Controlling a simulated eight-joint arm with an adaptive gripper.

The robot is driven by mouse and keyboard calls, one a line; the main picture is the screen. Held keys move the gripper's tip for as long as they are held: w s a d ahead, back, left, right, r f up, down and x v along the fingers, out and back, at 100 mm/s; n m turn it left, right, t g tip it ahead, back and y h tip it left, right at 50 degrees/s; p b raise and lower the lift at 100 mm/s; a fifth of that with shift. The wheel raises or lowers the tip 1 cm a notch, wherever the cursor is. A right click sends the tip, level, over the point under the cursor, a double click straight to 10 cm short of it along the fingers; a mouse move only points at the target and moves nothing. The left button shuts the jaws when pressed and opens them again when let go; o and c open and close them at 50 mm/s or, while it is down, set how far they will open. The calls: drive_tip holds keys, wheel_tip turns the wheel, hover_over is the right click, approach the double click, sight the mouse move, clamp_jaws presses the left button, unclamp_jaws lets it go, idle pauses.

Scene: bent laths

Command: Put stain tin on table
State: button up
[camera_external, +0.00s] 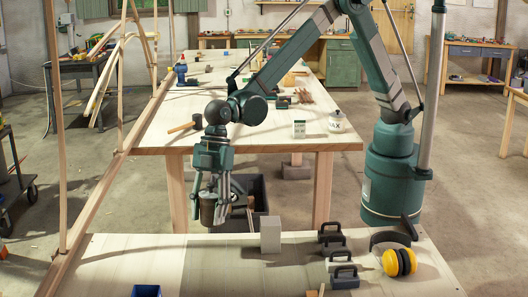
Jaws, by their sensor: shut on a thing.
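The stain tin, a small dark brown can (207,211) with a paler top, is between the fingers of my gripper (212,208). My gripper points down and is shut on the tin, and the fingers hide part of its sides. The tin looks upright. In the picture it hangs just above the back edge of the near table (150,252), in front of the gap to the long table (270,128). Its exact height and depth are hard to tell.
A dark bin (256,190) stands behind. Tall laths (58,130) rise at left. The near table's left middle is clear.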

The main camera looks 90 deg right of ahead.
drive_tip(key=shift+f, duration=0.1)
drive_tip(key=shift+f, duration=3)
drive_tip(key=shift+f, duration=1.9)
drive_tip(key=o, duration=1)
drive_tip(key=shift+r, duration=0.1)
